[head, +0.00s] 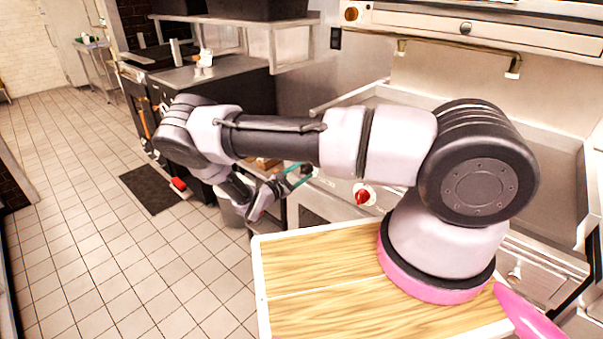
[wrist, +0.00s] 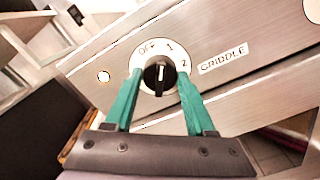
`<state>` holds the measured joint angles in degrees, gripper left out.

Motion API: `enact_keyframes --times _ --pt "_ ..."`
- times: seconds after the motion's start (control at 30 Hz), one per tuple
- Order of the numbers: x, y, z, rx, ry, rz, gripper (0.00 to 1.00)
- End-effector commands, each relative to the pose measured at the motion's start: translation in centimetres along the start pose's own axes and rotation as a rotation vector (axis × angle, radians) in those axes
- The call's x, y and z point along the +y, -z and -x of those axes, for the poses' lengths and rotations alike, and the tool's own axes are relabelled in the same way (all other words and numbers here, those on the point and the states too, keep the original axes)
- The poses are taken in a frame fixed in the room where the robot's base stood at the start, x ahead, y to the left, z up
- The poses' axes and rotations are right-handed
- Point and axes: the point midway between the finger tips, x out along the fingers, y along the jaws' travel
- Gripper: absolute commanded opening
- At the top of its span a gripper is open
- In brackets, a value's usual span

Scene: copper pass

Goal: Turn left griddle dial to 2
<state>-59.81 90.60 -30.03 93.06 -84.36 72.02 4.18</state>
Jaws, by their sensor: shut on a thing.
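The left griddle dial (wrist: 160,76) is a black knob with a white pointer line, on a round white plate marked OFF, 1 and 2, beside a GRIDDLE label (wrist: 223,59). Its pointer is roughly upward in the wrist view, between OFF and 1; the exact setting is hard to tell. My gripper (wrist: 160,73) has its two green fingers on either side of the knob, shut on it. In the head view my gripper (head: 300,175) reaches the front panel, and the dial's face is turned away from view.
A red dial (head: 363,195) sits farther right on the same panel. A wooden-topped board (head: 320,255) lies below my arm. A small round light (wrist: 103,76) is left of the dial. A grey bin (head: 232,214) stands below; the tiled floor (head: 100,230) at left is open.

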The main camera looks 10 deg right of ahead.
Motion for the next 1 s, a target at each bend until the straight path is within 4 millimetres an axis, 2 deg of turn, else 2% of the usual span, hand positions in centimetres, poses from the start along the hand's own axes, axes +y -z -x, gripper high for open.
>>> enact_keyframes --times 1.0 --pt "-0.08 0.1 0.09 0.002 0.001 -0.931 0.0"
